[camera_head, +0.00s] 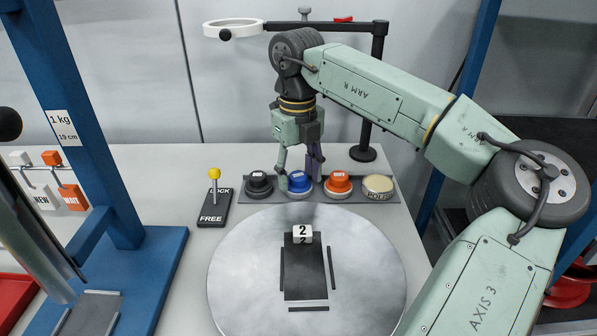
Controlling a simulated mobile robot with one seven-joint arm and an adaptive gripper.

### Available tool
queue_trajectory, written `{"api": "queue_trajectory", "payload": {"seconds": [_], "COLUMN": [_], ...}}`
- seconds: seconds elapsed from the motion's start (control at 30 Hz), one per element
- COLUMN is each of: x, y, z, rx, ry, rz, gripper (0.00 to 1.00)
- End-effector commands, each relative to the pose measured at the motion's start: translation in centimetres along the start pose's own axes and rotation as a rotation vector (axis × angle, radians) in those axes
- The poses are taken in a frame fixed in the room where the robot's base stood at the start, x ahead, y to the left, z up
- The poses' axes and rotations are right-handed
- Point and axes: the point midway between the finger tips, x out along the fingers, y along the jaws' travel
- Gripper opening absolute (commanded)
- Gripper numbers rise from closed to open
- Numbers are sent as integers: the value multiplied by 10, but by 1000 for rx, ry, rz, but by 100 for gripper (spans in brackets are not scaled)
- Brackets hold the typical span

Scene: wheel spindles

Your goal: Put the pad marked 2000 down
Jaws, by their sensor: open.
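A row of round knobbed pieces sits on a dark strip at the back of the table: a black one (259,184), a blue one (300,184), an orange one (338,184) and a cream one (378,186). Their small labels are too small to read surely, so I cannot tell which is the pad marked 2000. My gripper (299,172) points down at the blue piece, with its open fingers on either side of or just behind it. I cannot tell whether they touch it. One finger looks green, the other purple.
A round metal plate (235,270) in front carries a dark slab (305,275) with a white block marked 2 (302,233). A yellow-knobbed LOCK/FREE lever (214,200) stands left of the row. A blue frame (100,150) rises at left; a black stand (376,100) is behind.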

Motion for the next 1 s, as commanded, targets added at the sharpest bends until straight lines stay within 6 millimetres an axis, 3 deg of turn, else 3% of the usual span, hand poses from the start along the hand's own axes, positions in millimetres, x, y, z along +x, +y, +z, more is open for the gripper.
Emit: {"api": "queue_trajectory", "payload": {"seconds": [0.27, 0.7, 1.0], "x": [-10, -98, -123], "y": [0, 0, 0], "z": [0, 1, 0], "rx": [1, 1, 0], "ry": [-2, -3, 0], "rz": [-1, -1, 0], "gripper": [50, 50, 50]}}
